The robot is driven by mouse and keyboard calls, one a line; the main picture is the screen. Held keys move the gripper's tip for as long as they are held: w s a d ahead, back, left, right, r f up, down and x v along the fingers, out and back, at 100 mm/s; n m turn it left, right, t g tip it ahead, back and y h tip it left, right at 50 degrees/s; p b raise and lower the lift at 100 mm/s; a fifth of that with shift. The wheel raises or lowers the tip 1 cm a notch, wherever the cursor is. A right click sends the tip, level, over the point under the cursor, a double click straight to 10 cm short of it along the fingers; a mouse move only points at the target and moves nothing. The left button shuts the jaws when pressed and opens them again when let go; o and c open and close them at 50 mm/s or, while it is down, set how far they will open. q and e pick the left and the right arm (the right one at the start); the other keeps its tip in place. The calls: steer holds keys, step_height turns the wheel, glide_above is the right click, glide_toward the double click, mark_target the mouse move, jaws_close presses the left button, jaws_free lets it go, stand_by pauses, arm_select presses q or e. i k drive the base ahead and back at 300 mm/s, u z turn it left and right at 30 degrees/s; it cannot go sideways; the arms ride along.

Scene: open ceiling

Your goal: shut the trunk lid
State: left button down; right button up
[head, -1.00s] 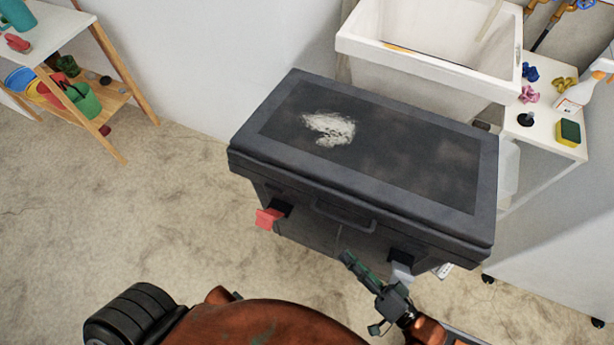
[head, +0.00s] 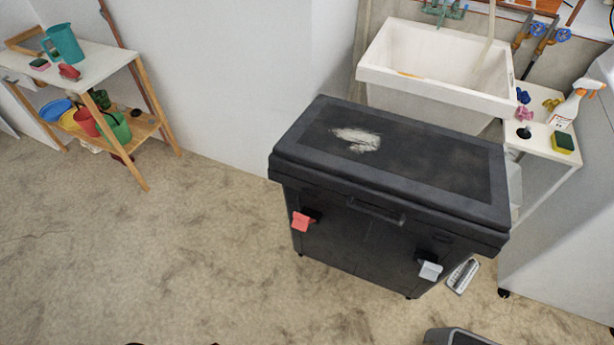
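The black trunk (head: 350,230) stands on the floor in the middle of the head view. Its lid (head: 440,165) lies flat over the body, with a pale worn patch on top, and looks down on the rim. A handle (head: 376,211) is on the front. Neither of my grippers shows in the head view.
A white sink (head: 440,75) stands behind the trunk. A white side table (head: 545,150) with a spray bottle and a sponge is at the right. A wooden shelf (head: 100,60) with pots is at the left.

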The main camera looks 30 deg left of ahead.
mark_target(447, 186)
steer(key=z, duration=0.3)
steer(key=i, duration=0.85)
steer(key=u, duration=0.6)
